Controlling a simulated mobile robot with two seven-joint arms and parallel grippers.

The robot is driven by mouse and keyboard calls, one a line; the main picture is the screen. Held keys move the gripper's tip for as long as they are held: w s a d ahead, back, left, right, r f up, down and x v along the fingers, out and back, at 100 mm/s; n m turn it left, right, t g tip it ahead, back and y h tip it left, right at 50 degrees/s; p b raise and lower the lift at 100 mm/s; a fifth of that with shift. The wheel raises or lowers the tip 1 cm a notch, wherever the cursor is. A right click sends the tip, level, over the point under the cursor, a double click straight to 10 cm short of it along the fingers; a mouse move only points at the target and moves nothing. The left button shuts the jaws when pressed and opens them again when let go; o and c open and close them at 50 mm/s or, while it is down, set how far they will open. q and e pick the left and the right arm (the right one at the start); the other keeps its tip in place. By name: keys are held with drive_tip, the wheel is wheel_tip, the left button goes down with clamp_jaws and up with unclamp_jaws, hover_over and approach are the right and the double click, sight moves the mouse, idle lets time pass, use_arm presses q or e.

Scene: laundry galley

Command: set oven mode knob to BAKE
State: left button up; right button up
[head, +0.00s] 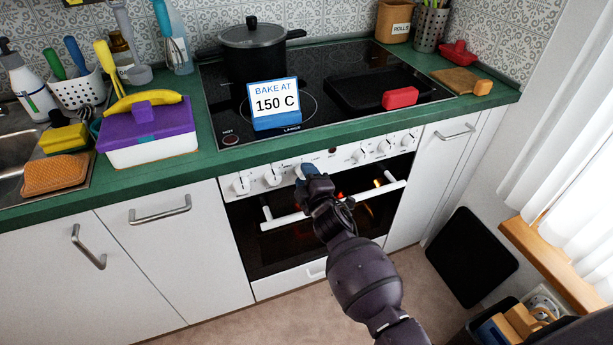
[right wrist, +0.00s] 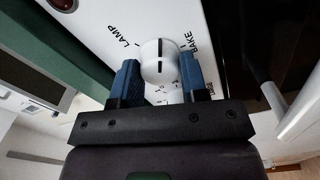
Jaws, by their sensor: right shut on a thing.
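The oven mode knob (right wrist: 160,62) is a round white knob with a dark pointer line, on the white control panel (right wrist: 108,14). In the right wrist view the line runs straight up and down, between the label LAMP at left and BAKE at right. A further label below is partly covered. My right gripper (right wrist: 158,80) has its blue fingers on both sides of this knob and is shut on it. In the head view my right gripper (head: 308,178) is at the oven front and mostly hides the knob. My left gripper is not in view.
A card (head: 275,103) reading "BAKE AT 150 C" stands on the black hob (head: 330,112). Several other white knobs, such as one (head: 240,184) at left, line the panel. The oven door handle (head: 285,220) runs just below, behind my right arm.

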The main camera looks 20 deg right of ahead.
drive_tip(key=m+p, duration=0.2)
drive_tip(key=m, duration=1)
drive_tip(key=shift+p, duration=0.35)
drive_tip(key=o, duration=0.9)
drive_tip(key=shift+s, duration=0.15)
